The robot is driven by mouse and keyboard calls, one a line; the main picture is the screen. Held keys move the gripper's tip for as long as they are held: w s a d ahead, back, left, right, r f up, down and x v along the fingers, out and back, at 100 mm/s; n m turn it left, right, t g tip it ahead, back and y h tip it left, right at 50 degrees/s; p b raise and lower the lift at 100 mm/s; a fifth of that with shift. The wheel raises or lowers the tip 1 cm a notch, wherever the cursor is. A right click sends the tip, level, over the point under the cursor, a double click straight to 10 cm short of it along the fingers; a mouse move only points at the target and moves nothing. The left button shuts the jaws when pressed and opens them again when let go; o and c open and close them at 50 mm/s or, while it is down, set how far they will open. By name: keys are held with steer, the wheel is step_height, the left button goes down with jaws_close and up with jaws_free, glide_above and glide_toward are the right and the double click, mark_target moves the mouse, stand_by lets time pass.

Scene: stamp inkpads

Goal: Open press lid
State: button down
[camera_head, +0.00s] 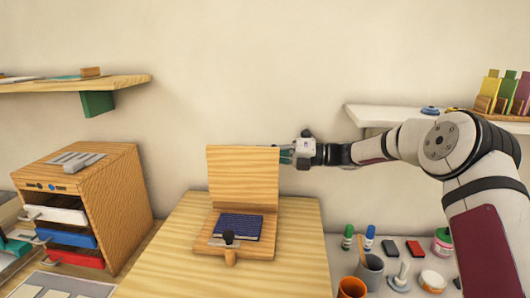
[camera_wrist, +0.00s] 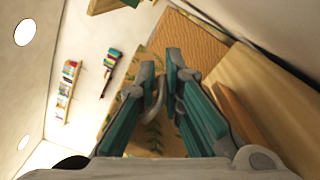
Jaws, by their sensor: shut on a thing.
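The wooden press stands on the table in the head view. Its lid (camera_head: 243,180) is open and about upright at the back of the base (camera_head: 207,246). A dark blue pad (camera_head: 238,225) lies on the base, with a black knob (camera_head: 229,238) at its front edge. A wooden panel (camera_wrist: 268,84) lies right of the fingers.
A wooden drawer cabinet (camera_head: 118,205) stands to the left. Cups (camera_head: 352,287), markers (camera_head: 348,236) and stamps sit on the white surface at right. A wooden shelf (camera_head: 120,83) and a white shelf (camera_head: 375,112) are on the wall. The table (camera_head: 300,270) is clear beside the press.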

steer(key=shift+d+f, duration=0.2)
steer(key=shift+f, duration=0.45)
steer(key=c, duration=1.8)
jaws_free()
steer(key=shift+w, duration=0.1)
steer(key=shift+o, duration=0.2)
steer(key=shift+a+r, duration=0.1)
steer(key=shift+r, duration=0.25)
steer(key=d, duration=1.2)
steer(key=shift+s, duration=0.25)
steer(key=shift+f, duration=0.1)
